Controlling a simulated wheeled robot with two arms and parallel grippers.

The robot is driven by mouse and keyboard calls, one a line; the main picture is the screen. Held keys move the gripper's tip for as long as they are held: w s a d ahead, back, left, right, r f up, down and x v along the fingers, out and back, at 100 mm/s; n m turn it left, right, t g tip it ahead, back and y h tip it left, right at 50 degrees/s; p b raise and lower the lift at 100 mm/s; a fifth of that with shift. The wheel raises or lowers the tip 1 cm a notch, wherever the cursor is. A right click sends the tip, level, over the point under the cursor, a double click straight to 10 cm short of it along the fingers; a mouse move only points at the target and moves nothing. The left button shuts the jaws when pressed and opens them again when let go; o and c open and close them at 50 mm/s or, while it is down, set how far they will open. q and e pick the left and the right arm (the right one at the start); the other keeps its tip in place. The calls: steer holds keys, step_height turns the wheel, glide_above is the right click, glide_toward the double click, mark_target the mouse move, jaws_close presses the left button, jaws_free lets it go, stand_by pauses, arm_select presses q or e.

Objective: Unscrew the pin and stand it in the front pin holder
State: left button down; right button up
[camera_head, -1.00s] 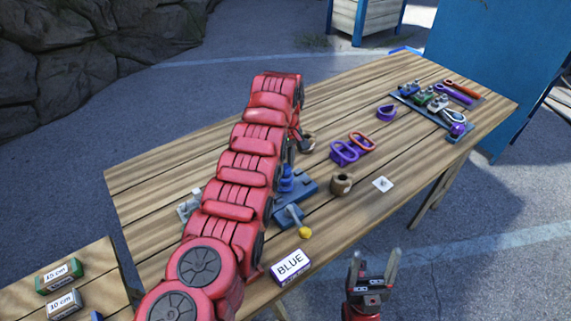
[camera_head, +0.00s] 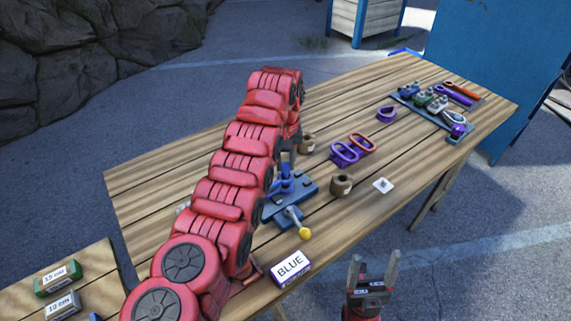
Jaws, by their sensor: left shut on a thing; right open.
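My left gripper (camera_head: 288,157), at the end of the red arm, is shut just above an upright blue piece (camera_head: 286,182) on the blue clamp base (camera_head: 300,189). The pin in its jaws is too small and covered to make out clearly, and I cannot tell whether it is still threaded in. Two brown round holders stand on the table: the front one (camera_head: 341,185) right of the clamp, the other (camera_head: 307,144) further back, close to my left gripper. My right gripper (camera_head: 374,272) is open and empty off the table's front edge.
A clamp handle with a yellow knob (camera_head: 305,233) points forward. A loaded tool board (camera_head: 440,110) is far right.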

arm_select(q)
steer(key=shift+r, duration=1.9)
steer(key=shift+r+p, duration=0.5)
steer(key=shift+r, duration=0.6)
